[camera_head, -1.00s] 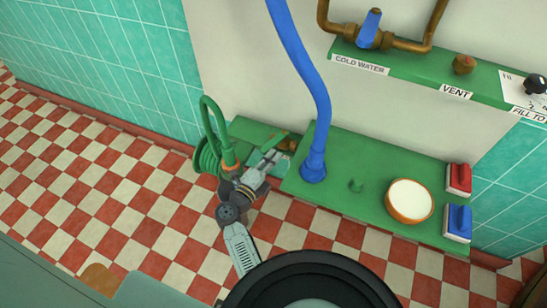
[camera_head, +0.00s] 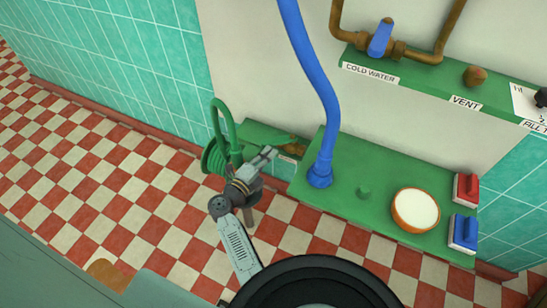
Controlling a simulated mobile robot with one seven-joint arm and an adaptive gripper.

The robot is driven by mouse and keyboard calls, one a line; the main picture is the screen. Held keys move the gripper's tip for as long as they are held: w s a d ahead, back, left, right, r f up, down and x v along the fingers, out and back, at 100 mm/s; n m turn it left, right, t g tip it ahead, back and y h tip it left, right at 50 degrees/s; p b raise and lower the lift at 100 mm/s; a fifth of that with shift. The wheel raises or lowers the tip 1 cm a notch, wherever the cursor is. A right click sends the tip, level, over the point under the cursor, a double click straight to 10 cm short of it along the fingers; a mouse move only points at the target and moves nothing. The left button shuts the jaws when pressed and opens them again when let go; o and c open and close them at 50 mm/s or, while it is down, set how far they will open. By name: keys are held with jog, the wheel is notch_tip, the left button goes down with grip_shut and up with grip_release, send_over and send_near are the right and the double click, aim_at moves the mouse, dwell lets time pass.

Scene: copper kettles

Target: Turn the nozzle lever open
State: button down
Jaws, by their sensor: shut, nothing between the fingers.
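My gripper (camera_head: 268,153) is at the left end of the green ledge, with its fingers together and pointing up and to the right. A green hose (camera_head: 221,120) arches up just left of it and comes down behind my wrist. A small brass fitting (camera_head: 293,148) lies on the ledge just right of the fingertips, with a small gap seen between them in this view. I cannot make out the nozzle lever clearly; it may be hidden by my gripper or too small to tell.
A coiled green hose (camera_head: 213,156) hangs at the ledge's left end. A thick blue pipe (camera_head: 321,95) rises from the green ledge (camera_head: 345,150). A white-topped round bowl (camera_head: 415,210), a red switch (camera_head: 466,188) and a blue switch (camera_head: 463,233) are to the right. The checkered floor is clear.

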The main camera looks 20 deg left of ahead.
jog(key=shift+w+a, duration=0.45)
jog(key=shift+a, duration=0.4)
